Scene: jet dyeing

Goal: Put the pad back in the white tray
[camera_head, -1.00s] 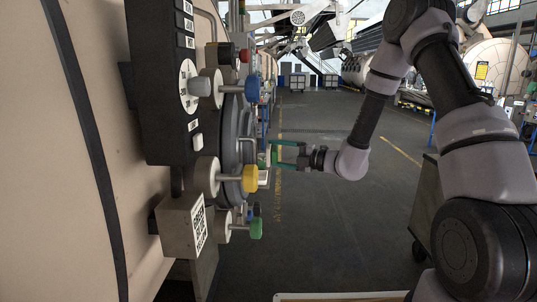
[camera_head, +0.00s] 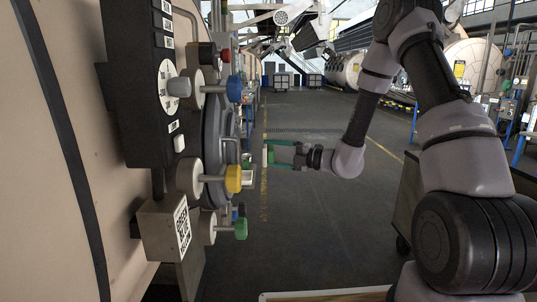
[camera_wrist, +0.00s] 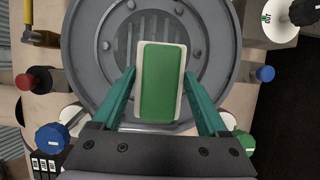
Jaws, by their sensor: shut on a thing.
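The pad (camera_wrist: 163,82), a green rectangle with a white border, is held between the two teal fingers of my gripper (camera_wrist: 162,95) in the wrist view. In the head view my gripper (camera_head: 281,155) is beside the machine's round door, with the pad (camera_head: 266,156) small at its fingertips. My gripper is shut on the pad, in front of the round grey door (camera_wrist: 105,60) with its glass window. I cannot tell from these views whether the pad touches the door. I do not make out the white tray for certain.
A black control panel (camera_head: 137,100) and blue (camera_head: 234,88), yellow (camera_head: 233,179) and green (camera_head: 241,229) knobs jut from the machine on the left. A pale-edged surface (camera_head: 330,295) shows at the bottom. The floor (camera_head: 310,210) to the right is clear up to a cart (camera_head: 412,200).

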